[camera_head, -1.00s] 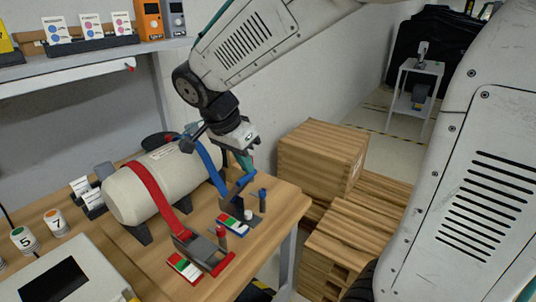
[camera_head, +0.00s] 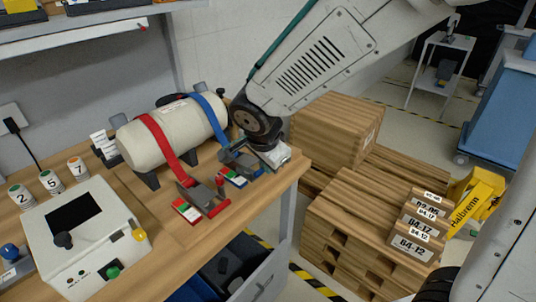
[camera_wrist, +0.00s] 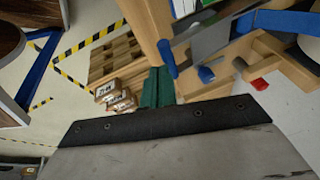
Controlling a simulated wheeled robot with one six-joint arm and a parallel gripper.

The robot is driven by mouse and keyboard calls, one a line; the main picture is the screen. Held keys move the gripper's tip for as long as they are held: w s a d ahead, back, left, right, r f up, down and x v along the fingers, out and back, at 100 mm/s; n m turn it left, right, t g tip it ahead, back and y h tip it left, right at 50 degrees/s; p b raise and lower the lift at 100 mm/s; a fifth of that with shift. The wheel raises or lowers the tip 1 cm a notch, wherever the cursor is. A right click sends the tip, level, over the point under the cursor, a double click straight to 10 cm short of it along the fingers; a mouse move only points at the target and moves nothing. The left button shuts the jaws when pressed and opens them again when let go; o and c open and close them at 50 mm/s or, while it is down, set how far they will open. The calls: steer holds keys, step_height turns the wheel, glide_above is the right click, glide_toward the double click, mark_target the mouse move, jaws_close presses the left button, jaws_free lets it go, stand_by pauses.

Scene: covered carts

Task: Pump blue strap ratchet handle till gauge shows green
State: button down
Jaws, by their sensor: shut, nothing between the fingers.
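The blue strap (camera_head: 210,106) runs over a cream tank (camera_head: 190,120) down to its ratchet (camera_head: 240,160) near the table's right edge. My wrist partly covers this ratchet in the head view. Its gauge (camera_head: 234,178) shows blue, white and green; the reading is too small to tell. In the wrist view, the blue strap (camera_wrist: 285,22), a metal plate (camera_wrist: 207,38) and a blue handle end (camera_wrist: 167,58) show. My gripper (camera_wrist: 158,84) is shut and empty, its green fingers close beside the handle end. I cannot tell whether they touch.
A red strap (camera_head: 163,142) with its own ratchet (camera_head: 203,195) and gauge (camera_head: 187,210) sits left of the blue one. A white control box (camera_head: 85,235) stands front left. Wooden crates (camera_head: 335,135) stand right of the table. A shelf (camera_head: 90,38) hangs at upper left.

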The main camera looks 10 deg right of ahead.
steer(key=shift+s+d+f, duration=0.1)
steer(key=shift+d+f, duration=0.1)
steer(key=shift+f, duration=0.25)
steer(key=shift+s+d+f, duration=0.1)
steer(key=shift+d+f, duration=0.05)
steer(key=shift+f, duration=0.3)
steer(key=shift+w+r, duration=0.1)
steer(key=shift+r, duration=0.25)
steer(key=s+d+r, duration=0.2)
steer(key=s+r, duration=0.5)
steer(key=r, duration=0.3)
steer(key=w+a+r+n+g+y, duration=0.25)
steer(key=w+r, duration=0.25)
steer(key=w, duration=0.3)
steer(key=shift+m, duration=0.45)
steer(key=f, duration=0.9)
steer(key=w+f, duration=0.1)
steer(key=f, duration=0.4)
steer(key=shift+a, duration=0.3)
